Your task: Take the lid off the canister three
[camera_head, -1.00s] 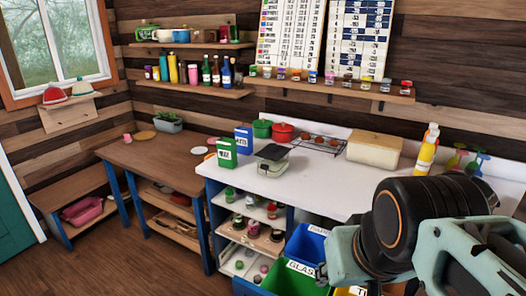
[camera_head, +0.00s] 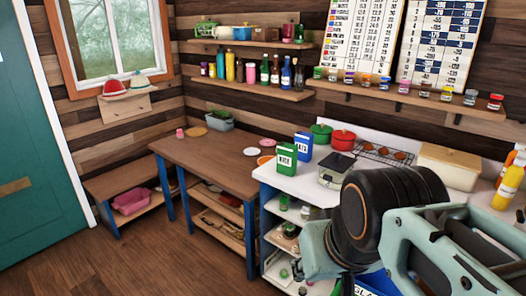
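No canister with a readable "three" shows, so I cannot tell which one is canister three. Several small jars with coloured lids, such as a red-lidded jar (camera_head: 495,101), stand in a row on the right wall shelf. More small lidded containers, such as a green one (camera_head: 284,202), sit inside the white-topped counter's open shelves; they are too small to read. My arm, dark and pale teal, fills the lower right in front of the counter and hides part of it. I cannot make out my gripper's fingers.
A white counter (camera_head: 290,183) holds green and blue boxes, pots, a rack and a bread bin (camera_head: 449,166). A brown table (camera_head: 215,155) and low bench (camera_head: 115,178) stand left of it. The wooden floor (camera_head: 130,255) in front is clear. A teal door (camera_head: 38,150) is at far left.

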